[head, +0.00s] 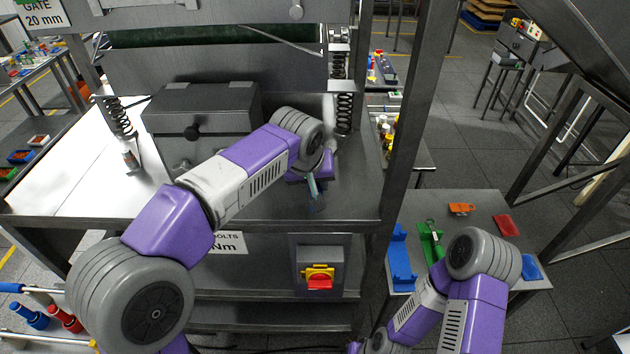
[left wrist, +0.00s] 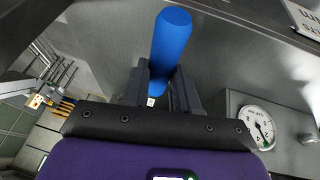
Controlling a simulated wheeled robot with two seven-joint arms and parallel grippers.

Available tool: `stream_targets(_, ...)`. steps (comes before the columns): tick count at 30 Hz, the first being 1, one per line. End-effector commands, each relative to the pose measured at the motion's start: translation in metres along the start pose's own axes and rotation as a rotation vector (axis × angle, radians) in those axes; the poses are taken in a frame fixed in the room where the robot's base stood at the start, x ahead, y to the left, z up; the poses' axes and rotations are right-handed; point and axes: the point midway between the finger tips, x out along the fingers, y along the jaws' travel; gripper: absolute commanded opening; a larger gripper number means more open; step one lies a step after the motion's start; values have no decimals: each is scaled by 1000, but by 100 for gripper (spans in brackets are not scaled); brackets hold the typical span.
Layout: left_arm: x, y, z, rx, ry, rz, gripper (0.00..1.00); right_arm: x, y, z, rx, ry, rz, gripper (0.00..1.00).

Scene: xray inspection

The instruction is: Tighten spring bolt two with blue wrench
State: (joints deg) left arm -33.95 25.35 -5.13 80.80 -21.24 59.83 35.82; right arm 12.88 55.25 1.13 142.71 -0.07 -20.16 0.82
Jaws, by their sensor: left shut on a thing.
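My left gripper (left wrist: 160,95) is shut on the blue handle (left wrist: 171,45) of the blue wrench. The wrench's working end cannot be made out. In the head view the left gripper (head: 312,178) is partly hidden by its own arm, over the steel top below the right spring (head: 343,112). A second spring (head: 118,115) stands at the left, with a bolt end (head: 129,158) below it. The bolt under the right spring is hidden behind my arm, so contact with the wrench cannot be told. My right gripper is out of view.
A steel post (head: 410,110) rises at the right. A side table carries an empty-looking blue holder (head: 402,262) and a green holder (head: 431,252). A dial gauge (left wrist: 258,126) shows in the left wrist view.

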Motion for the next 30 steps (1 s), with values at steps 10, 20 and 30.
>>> stream_targets(10,0,0,0,0,2,1,0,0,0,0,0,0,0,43)
stream_targets(20,7,-1,3,0,2,1,0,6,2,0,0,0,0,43)
stream_targets(30,15,-3,6,0,2,1,0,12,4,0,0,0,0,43)
